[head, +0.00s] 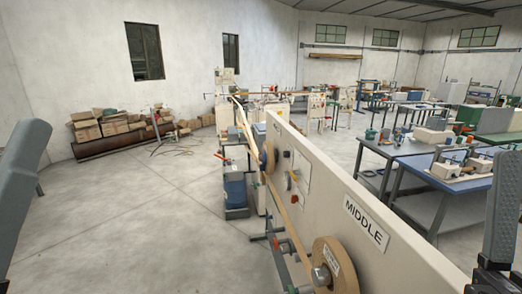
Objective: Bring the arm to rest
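The spiral winder's long cream panel (320,170) runs from the lower right toward the back middle. It bears a "MIDDLE" label (366,222). A tan paper roll (332,266) is mounted low on its left face, and a tan strip runs from it toward the far end. A grey part of my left arm shows at the left edge, and a dark grey part of my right arm shows at the right edge. Neither gripper's fingertips can be made out.
Blue work tables (440,174) with equipment stand at the right. Stacked cardboard boxes (104,123) lie by the back left wall, with cables on the floor nearby. A blue container (235,191) stands beside the machine. The grey floor (130,235) at the left is clear.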

